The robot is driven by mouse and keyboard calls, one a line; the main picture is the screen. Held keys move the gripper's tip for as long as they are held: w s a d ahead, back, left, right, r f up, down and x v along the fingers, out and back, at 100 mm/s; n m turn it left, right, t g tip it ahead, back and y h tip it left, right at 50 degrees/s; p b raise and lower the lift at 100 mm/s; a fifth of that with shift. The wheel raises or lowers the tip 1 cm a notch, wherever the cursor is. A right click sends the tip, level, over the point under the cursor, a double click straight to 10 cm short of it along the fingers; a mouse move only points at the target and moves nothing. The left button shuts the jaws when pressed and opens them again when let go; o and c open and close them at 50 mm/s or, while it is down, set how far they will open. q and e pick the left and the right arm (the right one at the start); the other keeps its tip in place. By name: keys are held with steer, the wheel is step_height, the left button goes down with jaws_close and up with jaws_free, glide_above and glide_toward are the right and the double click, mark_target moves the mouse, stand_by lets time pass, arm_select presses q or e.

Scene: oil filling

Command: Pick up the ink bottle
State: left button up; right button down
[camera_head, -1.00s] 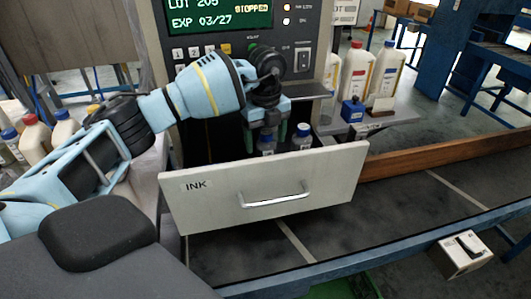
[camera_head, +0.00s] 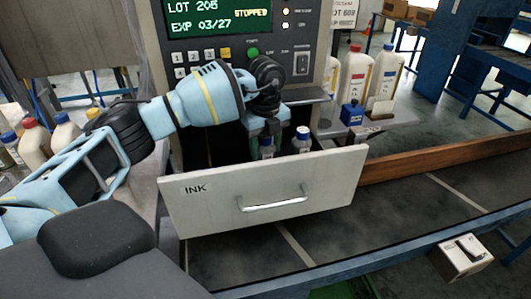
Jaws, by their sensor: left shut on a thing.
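The ink drawer (camera_head: 225,212), a grey-white front with the label INK and a bar handle, stands pulled out below the machine panel. Two small bottles with pale caps stand in it, side by side. My left gripper (camera_head: 267,140) points down into the drawer, shut on the left ink bottle (camera_head: 266,152). The bottle's lower part is hidden behind the drawer front. The other ink bottle (camera_head: 301,142) stands apart, just right of the gripper. My right gripper is not in view.
The machine panel (camera_head: 215,50) rises right behind my left arm. On the right, a shelf (camera_head: 385,124) holds large white bottles (camera_head: 355,75) and a blue bottle (camera_head: 352,113). More bottles (camera_head: 36,142) stand at the left. A dark conveyor (camera_head: 400,212) runs in front of the drawer.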

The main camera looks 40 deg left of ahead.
arm_select(q)
steer(key=shift+r, duration=0.1)
